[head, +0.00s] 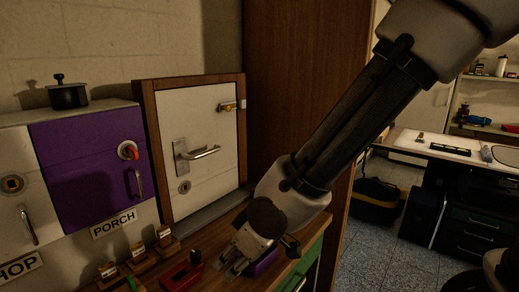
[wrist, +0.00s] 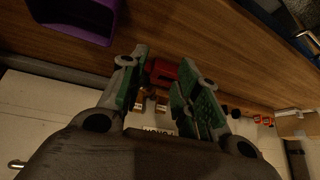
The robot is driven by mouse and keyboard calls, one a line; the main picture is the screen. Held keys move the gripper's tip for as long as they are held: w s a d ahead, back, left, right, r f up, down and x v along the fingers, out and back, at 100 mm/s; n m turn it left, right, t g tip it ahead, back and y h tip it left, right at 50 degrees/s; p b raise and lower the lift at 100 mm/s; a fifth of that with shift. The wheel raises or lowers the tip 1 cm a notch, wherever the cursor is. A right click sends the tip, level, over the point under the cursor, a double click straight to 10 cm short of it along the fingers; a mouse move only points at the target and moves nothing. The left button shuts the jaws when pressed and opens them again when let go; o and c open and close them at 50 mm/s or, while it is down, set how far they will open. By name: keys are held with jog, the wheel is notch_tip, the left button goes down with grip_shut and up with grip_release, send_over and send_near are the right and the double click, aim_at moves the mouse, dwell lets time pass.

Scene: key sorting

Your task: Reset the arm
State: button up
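My arm reaches down from the upper right in the head view. My gripper (head: 229,266) hangs over the wooden counter (head: 214,232), fingers pointing down and left. In the wrist view my gripper (wrist: 163,60) has its two green-padded fingers spread apart, with no object held between them. A red object (head: 180,276) lies left of the gripper on the counter; it also shows beyond the fingers in the wrist view (wrist: 162,69). A purple bin (head: 265,262) is partly hidden behind the gripper; it is at the upper left in the wrist view (wrist: 75,18).
Several small wooden key stands (head: 137,256) line the counter's back left. Behind are a purple cabinet (head: 80,160) above a PORCH label (head: 113,224), a white cabinet (head: 12,150) and a framed white door (head: 205,130). A desk (head: 420,150) stands far right, beyond open floor.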

jog(key=d+r+m+h, duration=0.2)
jog(key=d+r+m, duration=0.2)
jog(key=d, duration=1)
jog(key=s+d+r+m+t+h, duration=0.1)
jog(key=d+r+m, duration=0.3)
jog(key=d, duration=1)
jog(key=s+d+r+m+h, duration=0.1)
jog(key=d+r+m, duration=0.3)
jog(key=d, duration=1)
notch_tip(320, 180, up, 3)
jog(key=shift+r+t+h, duration=0.1)
jog(key=shift+t+h, duration=0.3)
jog(key=shift+h, duration=0.5)
jog(key=shift+a, duration=0.1)
